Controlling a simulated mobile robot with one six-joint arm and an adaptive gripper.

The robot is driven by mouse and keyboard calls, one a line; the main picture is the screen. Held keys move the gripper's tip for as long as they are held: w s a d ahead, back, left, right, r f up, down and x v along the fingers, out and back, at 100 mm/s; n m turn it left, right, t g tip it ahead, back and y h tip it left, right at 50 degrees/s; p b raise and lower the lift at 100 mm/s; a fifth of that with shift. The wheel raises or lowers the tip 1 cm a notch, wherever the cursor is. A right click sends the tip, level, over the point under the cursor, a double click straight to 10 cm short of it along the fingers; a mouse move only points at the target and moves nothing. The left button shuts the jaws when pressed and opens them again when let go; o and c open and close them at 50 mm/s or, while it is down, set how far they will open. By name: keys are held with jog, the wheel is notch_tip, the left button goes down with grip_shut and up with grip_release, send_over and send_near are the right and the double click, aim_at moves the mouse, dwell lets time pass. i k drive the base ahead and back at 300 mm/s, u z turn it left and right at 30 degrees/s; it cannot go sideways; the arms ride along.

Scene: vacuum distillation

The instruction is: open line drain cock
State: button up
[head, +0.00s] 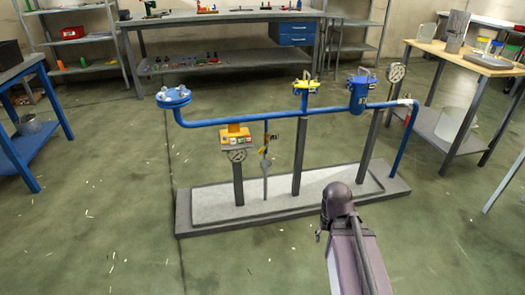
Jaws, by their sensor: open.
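A blue pipe line (235,122) runs across a low stand. A thin drop pipe hangs from it with a small fitting and a yellow-black tag (273,143), which looks like the drain cock; its handle position is too small to tell. Below it is a grey funnel-like piece (265,168). My arm reaches in from the bottom, right of the cock and nearer to the camera. My gripper (320,234) shows only as a small dark tip beside the dark wrist joint; the rest is hidden. It is apart from the cock and holds nothing that I can see.
Tables stand left, right and behind. The floor in front is clear.

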aim_at(264, 149)
jog(key=u, duration=0.05)
jog(key=i, duration=1)
jog(key=z, duration=0.05)
